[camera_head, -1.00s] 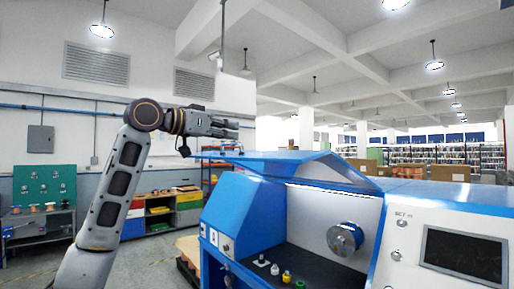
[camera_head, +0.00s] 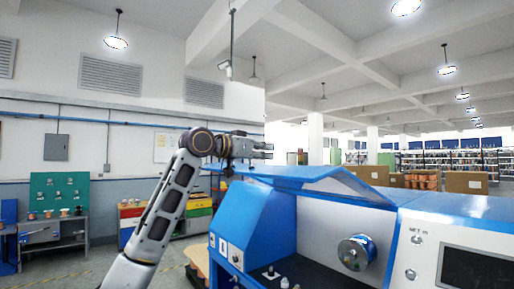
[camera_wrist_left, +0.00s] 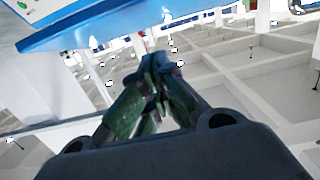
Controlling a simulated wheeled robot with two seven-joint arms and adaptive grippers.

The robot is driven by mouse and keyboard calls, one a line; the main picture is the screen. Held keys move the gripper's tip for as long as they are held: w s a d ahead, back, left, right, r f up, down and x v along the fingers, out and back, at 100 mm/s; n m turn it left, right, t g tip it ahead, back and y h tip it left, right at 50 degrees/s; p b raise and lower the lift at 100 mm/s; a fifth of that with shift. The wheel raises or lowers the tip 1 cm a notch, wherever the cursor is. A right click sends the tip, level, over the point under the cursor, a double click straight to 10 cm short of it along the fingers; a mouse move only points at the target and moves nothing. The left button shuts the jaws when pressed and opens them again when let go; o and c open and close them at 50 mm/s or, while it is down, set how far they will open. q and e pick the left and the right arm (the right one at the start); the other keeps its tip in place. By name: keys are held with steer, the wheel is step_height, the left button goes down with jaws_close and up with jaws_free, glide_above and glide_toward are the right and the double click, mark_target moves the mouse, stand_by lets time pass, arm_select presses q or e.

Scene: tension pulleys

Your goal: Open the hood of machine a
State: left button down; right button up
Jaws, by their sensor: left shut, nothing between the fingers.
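Machine a (camera_head: 240,222) is the blue and white machine at the lower right in the head view. Its blue hood (camera_head: 310,178) is raised, with a sloped panel above the open work space. My left gripper (camera_head: 268,150) is at the hood's left end, just above the edge in the picture. Its fingers are shut and empty. In the left wrist view the shut fingertips (camera_wrist_left: 158,62) are close to the blue hood edge (camera_wrist_left: 95,25); I cannot tell whether they touch it. My right gripper is not in view.
Inside the machine is a round metal chuck (camera_head: 356,252). A screen panel (camera_head: 478,268) is at the right. A coloured drawer cabinet (camera_head: 198,216) and a green pegboard bench (camera_head: 58,192) stand behind at left. Free floor lies between them and my arm.

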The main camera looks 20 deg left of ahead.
mark_target(282, 179)
arm_select(q)
steer(key=shift+w+d+f+p, duration=0.15)
steer(key=shift+f, duration=0.5)
steer(key=shift+w+d+f+p, duration=0.1)
steer(key=shift+w+f, duration=0.1)
steer(key=shift+f, duration=0.5)
steer(key=shift+w+d+f+p, duration=0.15)
steer(key=shift+f, duration=0.5)
